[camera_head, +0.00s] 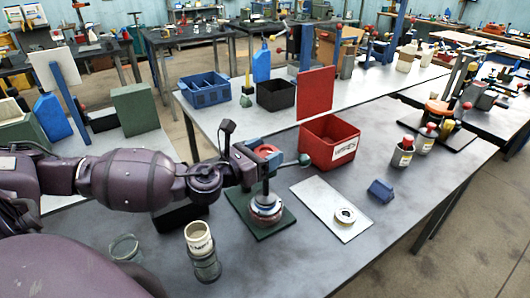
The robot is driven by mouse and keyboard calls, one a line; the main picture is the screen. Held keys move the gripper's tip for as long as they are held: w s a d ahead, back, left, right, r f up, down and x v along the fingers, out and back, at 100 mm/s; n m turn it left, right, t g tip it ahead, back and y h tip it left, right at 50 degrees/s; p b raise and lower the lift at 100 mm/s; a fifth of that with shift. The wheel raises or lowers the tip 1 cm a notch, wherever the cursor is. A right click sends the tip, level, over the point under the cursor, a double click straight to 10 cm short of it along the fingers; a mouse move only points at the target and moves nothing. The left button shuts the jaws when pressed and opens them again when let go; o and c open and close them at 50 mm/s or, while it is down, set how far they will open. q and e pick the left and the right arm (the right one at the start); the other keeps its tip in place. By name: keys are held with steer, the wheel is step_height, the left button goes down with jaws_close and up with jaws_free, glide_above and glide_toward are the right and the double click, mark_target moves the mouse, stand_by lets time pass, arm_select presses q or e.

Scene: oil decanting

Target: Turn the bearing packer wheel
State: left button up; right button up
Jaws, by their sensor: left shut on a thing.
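The bearing packer stands on a dark green base plate (246,217) on the near grey table, with a pale, ringed lower body (265,208) and an upright spindle. Its wheel (266,151) shows at the top as a red ring, partly hidden by my gripper. A rod with a teal ball knob (304,159) sticks out to the right at the same height. My left gripper (256,160) reaches in from the left and is shut on the wheel, its blue fingers at the red ring. The exact finger contact is hard to see. My right gripper is not in view.
A red bin (329,142) stands close behind and right of the packer. A metal plate (332,207) with a bearing ring (345,215) lies to the right, near a blue block (380,191). Jars (204,266) stand in front left. Bottles (403,152) stand farther right. The table's front right is clear.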

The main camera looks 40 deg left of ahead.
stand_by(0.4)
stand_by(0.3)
arm_select(q)
steer(key=o, duration=0.9)
steer(key=shift+b+v, duration=0.3)
steer(key=shift+v, duration=5.1)
